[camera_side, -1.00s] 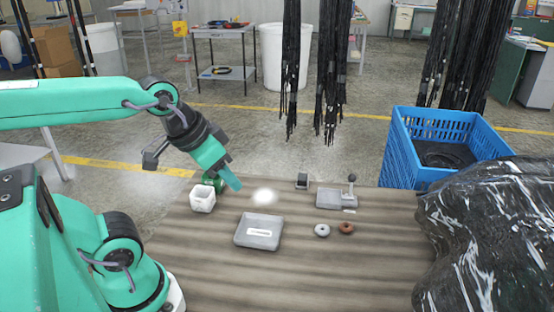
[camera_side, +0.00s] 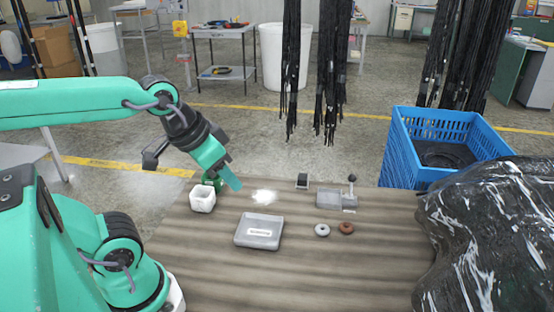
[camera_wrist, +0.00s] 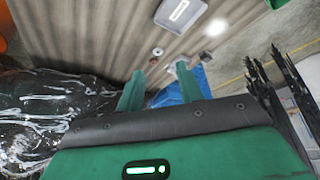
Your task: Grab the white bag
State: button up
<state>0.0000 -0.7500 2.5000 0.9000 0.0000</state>
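A small white open-topped, box-like item (camera_side: 202,198) stands at the table's back left in the side view. I cannot tell if it is the white bag. A bright white patch (camera_side: 264,196) lies on the table to its right; it may be only light, and a similar spot shows in the wrist view (camera_wrist: 215,27). My gripper (camera_side: 222,184) is above the table's back left, just behind and right of the white item. In the wrist view my gripper (camera_wrist: 160,68) has its two green fingers apart with nothing held between them.
A grey tray (camera_side: 258,243), two rings (camera_side: 334,229) and a small lever device (camera_side: 337,199) lie on the table. A black, shiny wrapped bundle (camera_side: 485,245) fills the right. A blue crate (camera_side: 400,150) stands behind it. Black hoses (camera_side: 330,80) hang beyond the table.

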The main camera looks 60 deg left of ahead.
jog(key=shift+o, duration=0.2)
jog(key=o, duration=0.6)
jog(key=shift+o, duration=0.2)
jog(key=n+g, duration=0.6)
jog(key=n, duration=2.1)
send_near(202, 193)
jog(key=s+d, duration=0.1)
jog(key=d, duration=0.2)
jog(key=shift+s+f, duration=0.15)
jog(key=shift+f, duration=3.7)
